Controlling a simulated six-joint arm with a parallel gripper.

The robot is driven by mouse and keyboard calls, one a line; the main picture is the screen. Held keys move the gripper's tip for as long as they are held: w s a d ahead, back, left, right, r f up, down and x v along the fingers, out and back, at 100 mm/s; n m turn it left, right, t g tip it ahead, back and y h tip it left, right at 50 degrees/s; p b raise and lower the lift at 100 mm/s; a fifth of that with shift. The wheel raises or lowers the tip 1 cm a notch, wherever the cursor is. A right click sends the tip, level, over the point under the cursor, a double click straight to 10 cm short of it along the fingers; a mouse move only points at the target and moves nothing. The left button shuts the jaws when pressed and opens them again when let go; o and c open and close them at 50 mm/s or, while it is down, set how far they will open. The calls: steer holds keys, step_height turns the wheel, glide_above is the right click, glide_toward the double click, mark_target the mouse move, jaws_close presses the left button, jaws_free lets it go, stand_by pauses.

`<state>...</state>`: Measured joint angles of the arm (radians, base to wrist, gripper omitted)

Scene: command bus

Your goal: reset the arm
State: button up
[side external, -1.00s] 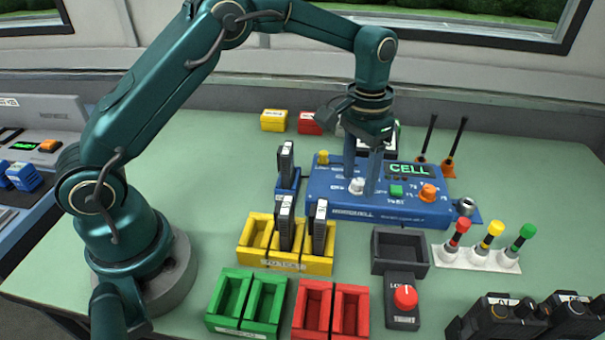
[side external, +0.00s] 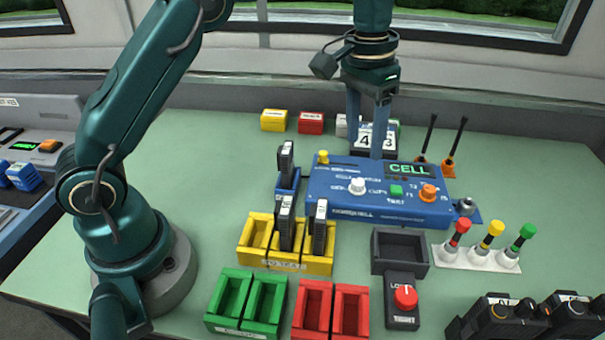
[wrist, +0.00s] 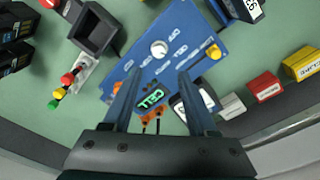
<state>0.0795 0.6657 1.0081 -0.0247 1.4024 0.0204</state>
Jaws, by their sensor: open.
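My gripper (side external: 366,126) is open and empty, with its two blue-grey fingers pointing down above the back part of the blue cell tester panel (side external: 328,204). In the wrist view its fingers (wrist: 154,78) are spread apart with the panel (wrist: 140,72) below and nothing between them. The panel carries a white knob (side external: 357,186), a green button (side external: 396,191), an orange knob (side external: 428,193), a yellow knob (side external: 323,157) and a lit green CELL display (side external: 406,169). The white knob stands free of the fingers.
A number block (side external: 374,138) stands behind the panel, partly hidden by my fingers. A yellow tray (side external: 248,259) with two dark cells, green bins (side external: 240,327), red bins (side external: 331,312) and a dark box (side external: 376,266) stand in front.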

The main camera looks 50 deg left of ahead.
steer(key=s+a+r+t, duration=0.2)
steer(key=s+r+t, duration=0.1)
steer(key=s+r, duration=0.7)
steer(key=s+a+f+n+t, duration=0.1)
steer(key=s+f, duration=0.6)
steer(key=s, duration=0.3)
steer(key=shift+s+a+f+t, duration=0.15)
steer(key=shift+s+a+t, duration=0.1)
steer(key=shift+t, duration=0.15)
